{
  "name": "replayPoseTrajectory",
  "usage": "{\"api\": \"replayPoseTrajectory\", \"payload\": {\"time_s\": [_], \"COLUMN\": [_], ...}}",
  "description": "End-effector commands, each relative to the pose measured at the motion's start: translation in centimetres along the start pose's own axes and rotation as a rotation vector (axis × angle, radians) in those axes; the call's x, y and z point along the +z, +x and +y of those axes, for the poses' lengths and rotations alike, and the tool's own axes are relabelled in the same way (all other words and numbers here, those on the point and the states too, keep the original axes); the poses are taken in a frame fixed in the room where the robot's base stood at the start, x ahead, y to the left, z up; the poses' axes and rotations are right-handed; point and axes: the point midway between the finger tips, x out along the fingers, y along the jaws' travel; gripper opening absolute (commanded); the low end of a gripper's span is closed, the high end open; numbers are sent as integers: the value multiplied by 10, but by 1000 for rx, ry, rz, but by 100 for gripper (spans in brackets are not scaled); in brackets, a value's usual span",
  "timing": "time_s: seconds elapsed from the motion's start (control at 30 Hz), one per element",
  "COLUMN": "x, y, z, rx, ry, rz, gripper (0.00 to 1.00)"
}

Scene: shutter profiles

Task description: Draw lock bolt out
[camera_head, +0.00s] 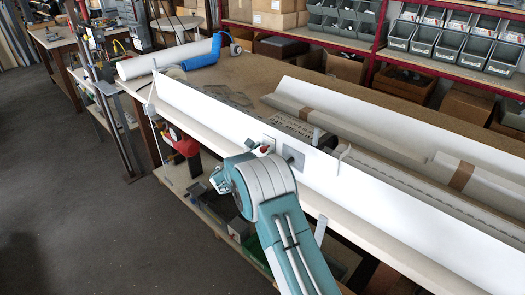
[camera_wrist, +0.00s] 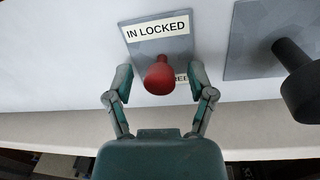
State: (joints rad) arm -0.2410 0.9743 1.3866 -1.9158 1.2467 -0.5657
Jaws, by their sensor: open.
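The lock bolt's red knob (camera_wrist: 159,76) sticks out from a grey plate (camera_wrist: 160,45) in the wrist view. The plate carries an "IN LOCKED" label, and a lower label is partly hidden by the knob. The plate is on a long white profile (camera_head: 300,140) on the bench. The red knob also shows small in the head view (camera_head: 264,148). My gripper (camera_wrist: 157,82) is open, with one finger on each side of the knob and a gap on both sides. In the head view my arm hides most of the gripper.
A black knob (camera_wrist: 303,85) on another grey plate stands close to the right of my gripper. The bench edge (camera_wrist: 265,142) runs just below. Wrapped profiles (camera_head: 350,115) lie behind the white one. A red tool (camera_head: 181,142) hangs at the bench front. The floor at left is clear.

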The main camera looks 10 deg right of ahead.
Motion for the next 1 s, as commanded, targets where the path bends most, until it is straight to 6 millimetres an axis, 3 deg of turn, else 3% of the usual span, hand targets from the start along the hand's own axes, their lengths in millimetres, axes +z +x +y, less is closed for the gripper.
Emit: {"api": "replayPoseTrajectory", "payload": {"time_s": [0.13,0.2,0.3,0.53,0.73,0.97,1.0], "x": [0,0,0,-1,0,-1,-1], "y": [-2,-2,-2,-5,-28,-30,-30], "z": [1,1,2,3,5,5,5], "rx": [0,0,0,3,5,4,4], "ry": [-1,-1,-1,-2,-1,-1,-1], "rz": [-1,-1,-1,-1,0,-1,-1], "gripper": [71,39,0,0,0,0,43]}}
